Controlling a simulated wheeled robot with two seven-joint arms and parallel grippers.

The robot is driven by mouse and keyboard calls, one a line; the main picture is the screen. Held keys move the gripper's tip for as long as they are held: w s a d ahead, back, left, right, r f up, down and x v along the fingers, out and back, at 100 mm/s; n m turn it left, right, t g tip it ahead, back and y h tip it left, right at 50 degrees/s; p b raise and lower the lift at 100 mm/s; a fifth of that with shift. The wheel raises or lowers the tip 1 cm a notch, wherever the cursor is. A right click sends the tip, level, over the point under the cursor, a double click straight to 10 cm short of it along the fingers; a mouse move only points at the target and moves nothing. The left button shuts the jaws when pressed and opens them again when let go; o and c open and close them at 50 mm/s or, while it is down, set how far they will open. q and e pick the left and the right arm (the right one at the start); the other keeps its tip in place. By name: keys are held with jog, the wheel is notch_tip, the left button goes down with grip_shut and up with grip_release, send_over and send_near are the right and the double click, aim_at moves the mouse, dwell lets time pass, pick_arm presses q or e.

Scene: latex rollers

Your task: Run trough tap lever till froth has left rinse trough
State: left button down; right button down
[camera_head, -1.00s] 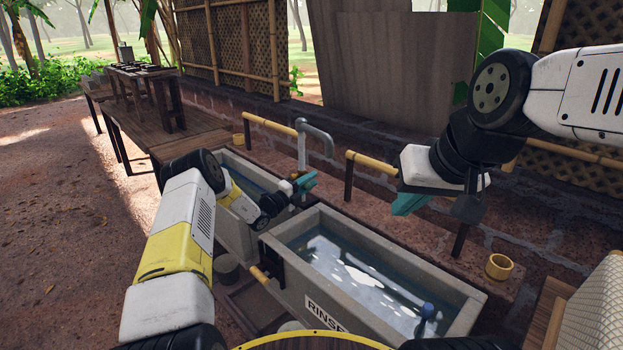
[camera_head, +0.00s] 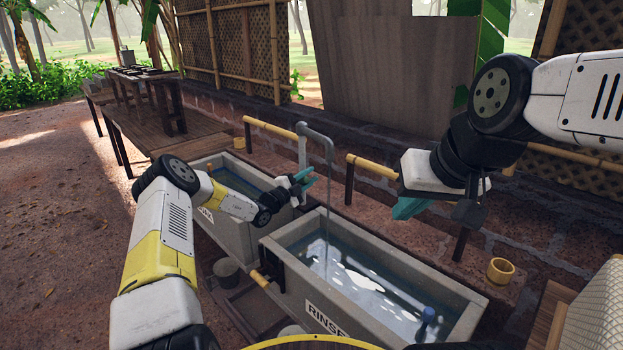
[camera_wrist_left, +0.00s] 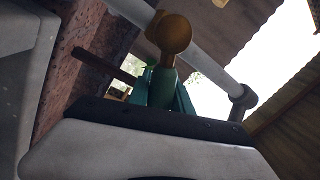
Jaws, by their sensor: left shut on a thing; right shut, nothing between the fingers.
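The rinse trough (camera_head: 285,262), a grey concrete basin marked RINSE, holds water with bright white patches; I cannot tell froth from glare. A grey bent tap pipe (camera_head: 303,150) stands behind it, and a thin stream (camera_head: 327,215) falls from its spout into the trough. My left gripper (camera_head: 307,180) is beside the pipe, shut on the trough tap lever, whose round brass end (camera_wrist_left: 172,33) shows in the left wrist view between the teal fingers (camera_wrist_left: 165,88). The head view hides the lever. My right gripper (camera_head: 408,208) is shut and empty, above the trough's back right side.
A second water-filled trough (camera_head: 205,170) stands to the left. A blue-topped object (camera_head: 428,314) stands in the rinse trough's right end. Bamboo rails (camera_head: 372,162) run behind. A yellow cup (camera_head: 500,270) sits on the ledge at right. A wooden table (camera_head: 150,125) stands back left.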

pick_arm(q)
jog(key=shift+w+a+r+n+y, duration=0.15)
jog(key=shift+r+n, duration=0.1)
jog(key=shift+n, duration=0.2)
jog(key=shift+w+a+r+n+y, duration=0.15)
jog(key=shift+r+n, duration=0.1)
jog(key=shift+n, duration=0.2)
jog(key=c, duration=1.1)
grip_release()
jog(key=shift+c, duration=0.2)
jog(key=shift+s+f, duration=0.1)
jog(key=v, duration=0.7)
jog(key=shift+s+a, duration=0.2)
jog(key=shift+s, duration=0.05)
jog(key=shift+f, duration=0.1)
